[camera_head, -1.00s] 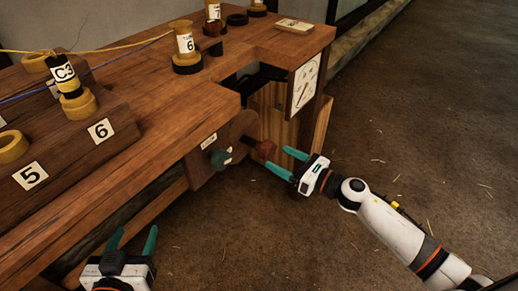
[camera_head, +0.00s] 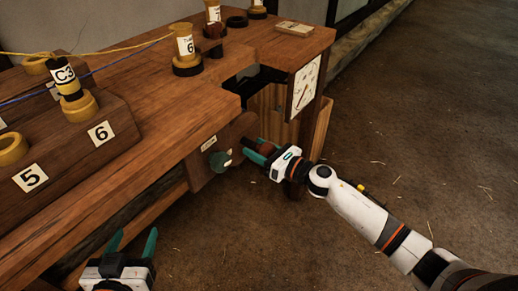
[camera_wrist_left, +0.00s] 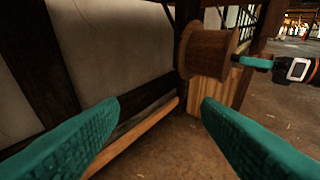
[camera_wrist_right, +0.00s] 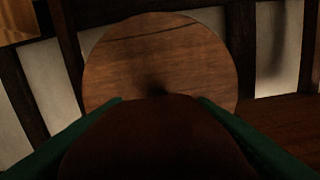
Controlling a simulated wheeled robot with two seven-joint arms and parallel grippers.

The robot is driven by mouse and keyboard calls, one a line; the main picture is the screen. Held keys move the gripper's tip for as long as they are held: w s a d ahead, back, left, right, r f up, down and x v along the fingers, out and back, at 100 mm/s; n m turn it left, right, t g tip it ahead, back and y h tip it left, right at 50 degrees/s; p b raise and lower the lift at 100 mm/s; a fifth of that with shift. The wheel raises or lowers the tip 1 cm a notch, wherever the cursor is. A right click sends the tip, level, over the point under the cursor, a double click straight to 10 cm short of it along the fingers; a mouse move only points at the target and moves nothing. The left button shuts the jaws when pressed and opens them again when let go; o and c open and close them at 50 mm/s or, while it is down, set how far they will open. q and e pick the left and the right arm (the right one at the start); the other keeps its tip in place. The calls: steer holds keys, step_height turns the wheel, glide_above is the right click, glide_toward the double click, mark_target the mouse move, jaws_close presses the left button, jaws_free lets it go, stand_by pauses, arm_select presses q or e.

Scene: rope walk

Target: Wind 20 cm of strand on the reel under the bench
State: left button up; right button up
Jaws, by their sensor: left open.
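The wooden reel (camera_wrist_left: 218,52) hangs under the bench in the left wrist view, and its round flange (camera_wrist_right: 160,65) faces the right wrist camera. A reddish-brown crank handle (camera_head: 266,148) sticks out on the reel's side. My right gripper (camera_head: 256,148) has its fingers on either side of this handle; whether they press on it is unclear. The dark handle (camera_wrist_right: 158,140) fills the space between the fingers in the right wrist view. My left gripper (camera_head: 135,233) is open and empty, low in front of the bench. I cannot make out strand on the reel.
The bench (camera_head: 150,105) carries a yellow-and-black bobbin marked C3 (camera_head: 66,78), yellow rings and a spool marked 6 (camera_head: 186,48). The floor (camera_head: 400,130) at right is clear.

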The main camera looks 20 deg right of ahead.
steer(key=c, duration=0.4)
steer(key=shift+o, duration=0.2)
